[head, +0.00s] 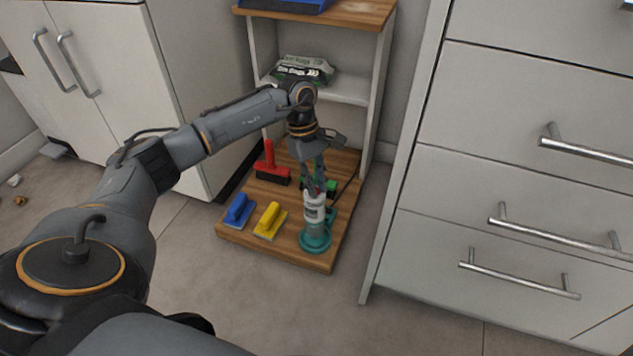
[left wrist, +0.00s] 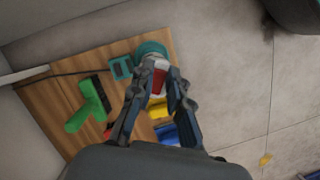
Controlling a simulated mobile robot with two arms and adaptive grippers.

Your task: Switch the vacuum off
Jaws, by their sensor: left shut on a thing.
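The vacuum (head: 315,240) is a small upright handheld unit with a teal lower body and a pale upper part. It stands on the wooden bottom board of the shelf unit, near its front right corner. My left gripper (head: 315,187) reaches down from above and is shut on the top of the vacuum. In the left wrist view, the fingers of the left gripper (left wrist: 160,78) lie on both sides of its white and red part, with the teal body (left wrist: 150,48) beyond. The switch itself cannot be made out. My right gripper is not in view.
On the wooden board (head: 290,255) lie a blue brush (head: 239,210), a yellow brush (head: 270,221), a red brush (head: 270,166) and a green item (left wrist: 88,105). Drawers (head: 500,180) stand close on the right and a white cabinet (head: 110,85) on the left.

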